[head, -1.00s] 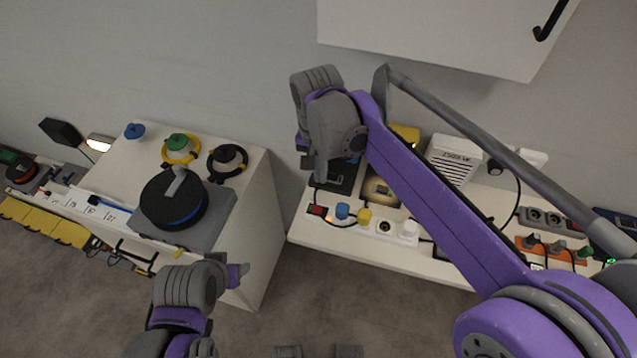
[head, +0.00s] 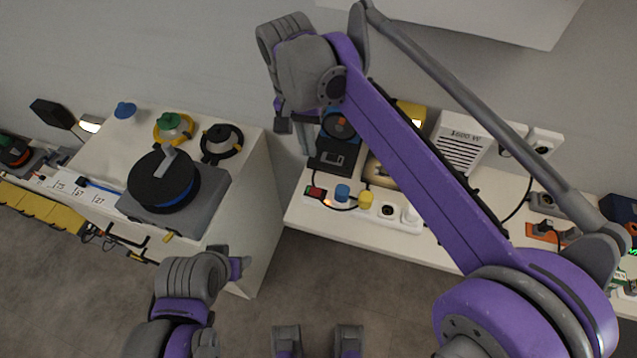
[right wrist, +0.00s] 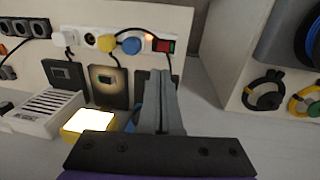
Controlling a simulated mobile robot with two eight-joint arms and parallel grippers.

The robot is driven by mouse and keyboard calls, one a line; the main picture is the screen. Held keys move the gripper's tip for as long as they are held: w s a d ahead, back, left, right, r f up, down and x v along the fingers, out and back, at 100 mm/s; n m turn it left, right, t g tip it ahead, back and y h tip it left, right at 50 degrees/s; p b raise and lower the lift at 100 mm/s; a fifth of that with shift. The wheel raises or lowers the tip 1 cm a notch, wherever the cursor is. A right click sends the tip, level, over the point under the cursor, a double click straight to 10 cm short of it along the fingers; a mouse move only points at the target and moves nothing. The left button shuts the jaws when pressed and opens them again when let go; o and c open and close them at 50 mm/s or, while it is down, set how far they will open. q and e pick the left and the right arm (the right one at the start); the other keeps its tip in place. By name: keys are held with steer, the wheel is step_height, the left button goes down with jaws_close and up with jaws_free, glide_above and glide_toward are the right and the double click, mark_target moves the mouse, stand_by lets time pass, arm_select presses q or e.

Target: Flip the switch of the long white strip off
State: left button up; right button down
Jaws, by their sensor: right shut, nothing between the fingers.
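The long white strip (head: 402,219) lies along the front edge of the right-hand white table. Its red switch (head: 317,192) is at its left end, beside an orange glow, with blue, yellow and white plugs farther along. In the right wrist view the strip (right wrist: 77,33) runs across the top, and the red switch (right wrist: 165,46) sits just beyond my fingertips. My right gripper (head: 305,148) is shut and empty, pointing down behind the strip's left end, apart from the switch. It also shows in the wrist view (right wrist: 161,75). My left gripper (head: 243,268) hangs low, in front of the left cabinet; its opening is unclear.
Dark boxes (head: 335,157) and a lit yellow item (head: 412,112) stand behind the strip. A black cable loops near the switch. The left cabinet (head: 254,200) carries a black reel (head: 157,187). A floor gap separates cabinet and table.

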mark_target(318, 192)
steer(key=f, duration=0.4)
steer(key=d+f+b, duration=0.1)
steer(key=f, duration=0.8)
steer(key=shift+s+d+f+b, duration=0.3)
steer(key=shift+f, duration=0.05)
